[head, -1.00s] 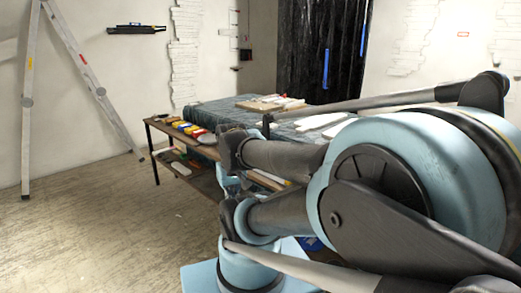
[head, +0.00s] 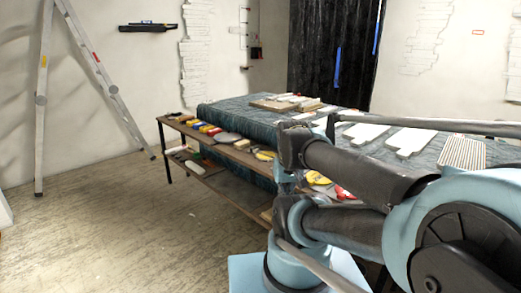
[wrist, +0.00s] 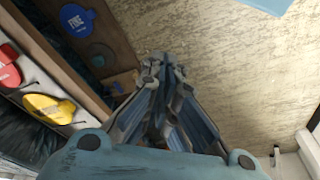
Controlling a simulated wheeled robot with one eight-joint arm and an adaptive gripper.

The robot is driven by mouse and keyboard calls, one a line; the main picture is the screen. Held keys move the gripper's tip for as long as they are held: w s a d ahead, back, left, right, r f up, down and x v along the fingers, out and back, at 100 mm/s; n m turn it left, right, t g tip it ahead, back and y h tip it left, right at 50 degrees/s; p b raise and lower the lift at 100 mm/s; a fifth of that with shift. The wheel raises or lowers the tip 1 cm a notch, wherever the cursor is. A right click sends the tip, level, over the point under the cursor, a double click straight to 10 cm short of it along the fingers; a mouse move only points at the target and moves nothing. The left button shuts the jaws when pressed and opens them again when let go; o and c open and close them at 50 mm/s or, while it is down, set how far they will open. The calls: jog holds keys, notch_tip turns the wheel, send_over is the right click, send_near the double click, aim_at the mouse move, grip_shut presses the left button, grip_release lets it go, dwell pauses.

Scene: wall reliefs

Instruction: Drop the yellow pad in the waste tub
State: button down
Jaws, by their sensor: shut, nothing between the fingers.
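A yellow pad (wrist: 50,107) lies on a pale board at the left of the wrist view, beside a red pad (wrist: 8,70). In the head view a yellow pad (head: 318,178) shows next to a red one (head: 345,193), partly behind my arm. Another yellow piece (head: 264,155) lies farther along the shelf edge. My gripper (wrist: 158,72) is shut and empty, apart from the pads, with the shelf and floor behind it in the wrist view. I cannot make out the waste tub in either view.
A blue pad marked FINE (wrist: 76,18) lies at the wrist view's upper left. A cloth-covered table (head: 235,112) holds white relief pieces (head: 405,142); a low shelf (head: 215,178) runs along its side. A stepladder (head: 90,70) stands at left. The floor (head: 120,230) between is clear.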

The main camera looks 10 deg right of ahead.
jog(key=w+a+r+n+t+y, duration=0.15)
jog(key=w+r, duration=0.25)
jog(key=w, duration=0.9)
jog(key=n+t+y, duration=0.5)
send_near(257, 150)
jog(key=s+d, duration=0.1)
jog(key=s+d+f, duration=0.1)
jog(key=s, duration=0.1)
jog(key=s+d+f, duration=0.1)
jog(key=s, duration=0.1)
jog(key=shift+d+f, duration=0.15)
jog(key=shift+d, duration=0.1)
jog(key=w+a, duration=0.2)
jog(key=w, duration=0.1)
jog(key=w+a, duration=0.2)
jog(key=w, duration=0.1)
jog(key=w+a, duration=0.3)
jog(key=shift+w+f, duration=0.1)
jog(key=shift+w, duration=0.3)
jog(key=shift+s+f, duration=0.1)
jog(key=shift+f, duration=0.6)
jog(key=shift+s+d, duration=0.6)
jog(key=shift+s, duration=0.2)
jog(key=shift+s+d, duration=0.6)
jog(key=shift+s, duration=0.2)
